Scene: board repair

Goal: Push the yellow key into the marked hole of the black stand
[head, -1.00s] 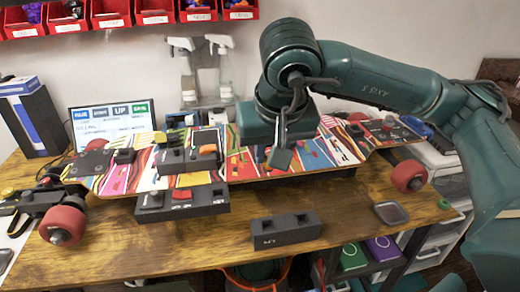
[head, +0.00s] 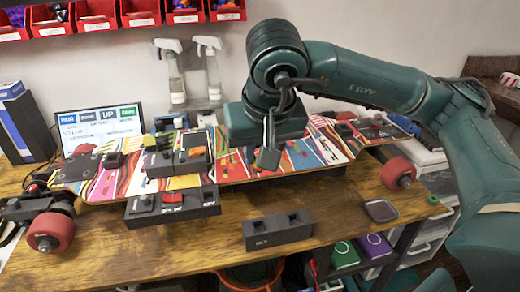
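A black stand (head: 278,232) with openings in its top lies near the table's front edge. My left gripper is not in view.
The skateboard-like board (head: 235,170) with red wheels (head: 50,232) spans the table. Black modules (head: 178,160) sit on it, and another (head: 172,205) is at its front. A dark grey dish (head: 381,211) lies right of the stand. Bare wood (head: 190,245) is left of it.

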